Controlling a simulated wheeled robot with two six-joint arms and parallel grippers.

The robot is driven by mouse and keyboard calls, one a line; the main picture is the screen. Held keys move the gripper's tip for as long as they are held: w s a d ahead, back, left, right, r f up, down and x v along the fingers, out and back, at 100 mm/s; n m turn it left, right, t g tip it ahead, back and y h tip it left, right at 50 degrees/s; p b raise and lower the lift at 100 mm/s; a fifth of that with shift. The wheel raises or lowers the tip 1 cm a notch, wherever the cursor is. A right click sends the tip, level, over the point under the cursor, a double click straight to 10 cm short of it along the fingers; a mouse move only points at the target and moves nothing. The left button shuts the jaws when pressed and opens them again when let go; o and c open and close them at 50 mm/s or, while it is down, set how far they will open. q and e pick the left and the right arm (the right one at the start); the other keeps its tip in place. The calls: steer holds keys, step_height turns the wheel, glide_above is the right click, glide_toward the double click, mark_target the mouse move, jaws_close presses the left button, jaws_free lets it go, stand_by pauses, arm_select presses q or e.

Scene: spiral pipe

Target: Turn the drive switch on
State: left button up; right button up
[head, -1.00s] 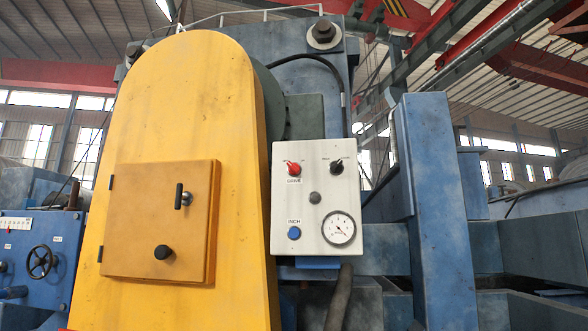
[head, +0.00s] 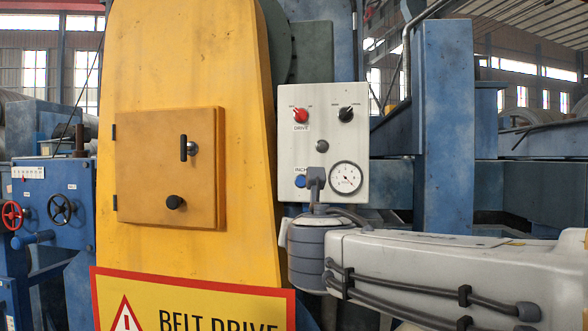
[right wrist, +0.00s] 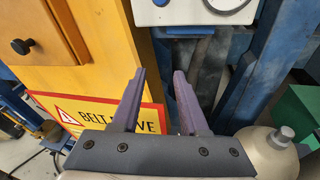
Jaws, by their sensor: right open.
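The drive switch (head: 300,115) is a red knob at the upper left of a pale control panel (head: 350,102), above the label DRIVE. Its exact setting is too small to tell. My right gripper (right wrist: 160,72) is open and empty, its two fingers spread below the panel's lower edge in the right wrist view. In the head view my right arm comes in from the right, and its gripper end (head: 315,180) overlaps the panel's lower part, below the red knob. The red knob is not in the right wrist view. My left gripper is not in view.
The panel also has a black knob (head: 346,114), a grey button (head: 322,146), a blue button (head: 300,181) and a gauge (head: 346,178). A yellow belt guard (head: 245,120) stands left of it, with a warning sign (head: 195,300) below. A blue post (head: 445,120) stands to the right.

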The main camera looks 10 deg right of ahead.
mark_target(299, 114)
step_height(299, 114, up, 19)
steer(key=d+n+t+p, duration=0.1)
steer(key=n+t+p, duration=0.3)
steer(key=n, duration=0.8)
steer(key=shift+t+y, duration=0.3)
steer(key=shift+t, duration=0.3)
steer(key=p+x, duration=0.2)
steer(key=x, duration=0.8)
steer(key=shift+w+r+p, duration=0.15)
steer(key=shift+w+p, duration=0.2)
jaws_close()
